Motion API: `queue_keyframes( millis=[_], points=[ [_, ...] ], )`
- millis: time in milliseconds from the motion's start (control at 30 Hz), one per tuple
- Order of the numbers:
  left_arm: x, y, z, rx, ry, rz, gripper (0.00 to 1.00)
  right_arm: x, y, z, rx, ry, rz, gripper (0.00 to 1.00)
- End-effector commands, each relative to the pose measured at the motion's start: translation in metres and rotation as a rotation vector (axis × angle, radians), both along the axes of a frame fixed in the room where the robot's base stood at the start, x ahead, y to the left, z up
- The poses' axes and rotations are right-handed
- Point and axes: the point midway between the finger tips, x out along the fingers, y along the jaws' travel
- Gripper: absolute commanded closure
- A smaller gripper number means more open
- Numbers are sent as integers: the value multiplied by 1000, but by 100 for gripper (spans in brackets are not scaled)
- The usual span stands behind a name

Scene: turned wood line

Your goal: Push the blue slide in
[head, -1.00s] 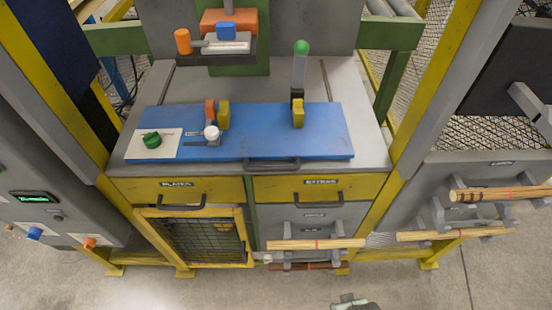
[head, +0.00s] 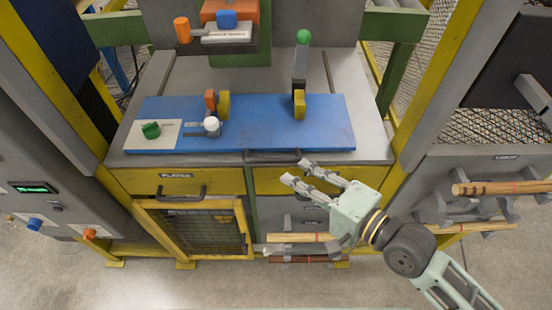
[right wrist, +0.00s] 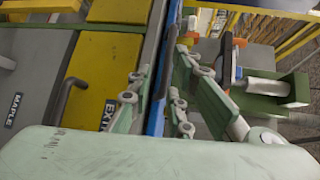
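The blue slide (head: 240,137) is a flat blue plate lying on the grey bench top (head: 370,140). Its dark handle (head: 272,156) is at the bench's front edge. My right gripper (head: 297,171) is open and empty, in front of the bench edge, just right of and below the handle in the head view. The right wrist view shows its two fingers (right wrist: 157,100) spread, with the blue slide's edge (right wrist: 168,55) appearing between them. I cannot tell whether a finger touches the slide or handle. My left gripper is not in view.
Below are yellow drawers with handles (head: 180,193) and wooden rods on brackets (head: 297,238). Yellow posts (head: 443,85) flank the bench.

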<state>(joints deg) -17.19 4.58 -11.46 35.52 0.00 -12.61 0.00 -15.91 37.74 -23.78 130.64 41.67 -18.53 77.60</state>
Motion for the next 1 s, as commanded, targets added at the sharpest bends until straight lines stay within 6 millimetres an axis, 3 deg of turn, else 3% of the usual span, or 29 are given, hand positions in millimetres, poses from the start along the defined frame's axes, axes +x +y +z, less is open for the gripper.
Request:
queue_keyframes(
  millis=[167,600,1000],
  points=[
    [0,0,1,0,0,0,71,6,4,10,91,29,-10,82],
    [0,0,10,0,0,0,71,50,48,0,88,28,-9,82],
    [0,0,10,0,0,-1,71,56,55,-2,85,28,-8,82]
  ],
)
